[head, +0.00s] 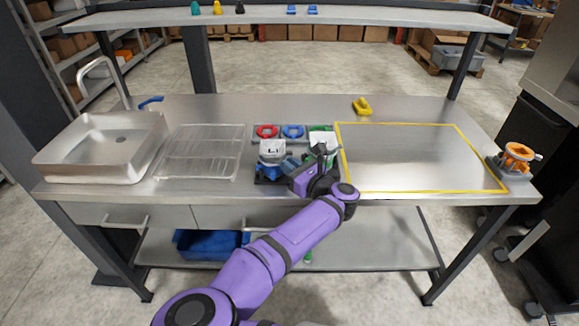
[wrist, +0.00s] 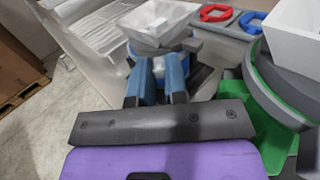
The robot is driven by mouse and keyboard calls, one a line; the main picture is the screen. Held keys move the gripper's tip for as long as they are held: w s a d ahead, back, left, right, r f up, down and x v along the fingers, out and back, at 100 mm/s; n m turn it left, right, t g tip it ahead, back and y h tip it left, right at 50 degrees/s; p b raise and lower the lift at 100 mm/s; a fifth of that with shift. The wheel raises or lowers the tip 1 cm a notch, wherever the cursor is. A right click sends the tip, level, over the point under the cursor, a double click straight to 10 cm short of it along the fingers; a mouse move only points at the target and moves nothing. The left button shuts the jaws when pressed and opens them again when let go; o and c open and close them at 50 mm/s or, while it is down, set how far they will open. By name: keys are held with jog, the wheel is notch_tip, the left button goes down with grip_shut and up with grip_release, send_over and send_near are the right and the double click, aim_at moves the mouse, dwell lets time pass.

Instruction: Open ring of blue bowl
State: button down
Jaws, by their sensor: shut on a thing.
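The blue bowl (head: 272,148) is a white square hopper on a blue and grey base, left of my gripper. It also shows at the top of the wrist view (wrist: 158,22). Its blue ring (head: 268,171) sits low under the hopper and is partly hidden. My gripper (head: 290,164) reaches in from the right, its two blue fingertips beside the bowl's base. In the wrist view the fingertips (wrist: 158,72) are close together under the hopper, shut on a small part of the ring. That part is mostly hidden between the fingers.
A white hopper with green parts (head: 322,147) stands close on the right, beside my wrist. Red (head: 267,131) and blue (head: 293,131) frames lie behind. A wire rack (head: 200,152) and sink (head: 100,148) are left. The yellow-outlined area (head: 415,158) is clear. An orange-topped device (head: 517,155) stands far right.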

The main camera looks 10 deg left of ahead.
dwell(0.4)
jog(key=c, duration=1.1)
grip_release()
jog(key=shift+d, duration=0.1)
jog(key=v, duration=1)
jog(key=shift+s+d, duration=0.15)
jog(key=shift+d, duration=0.15)
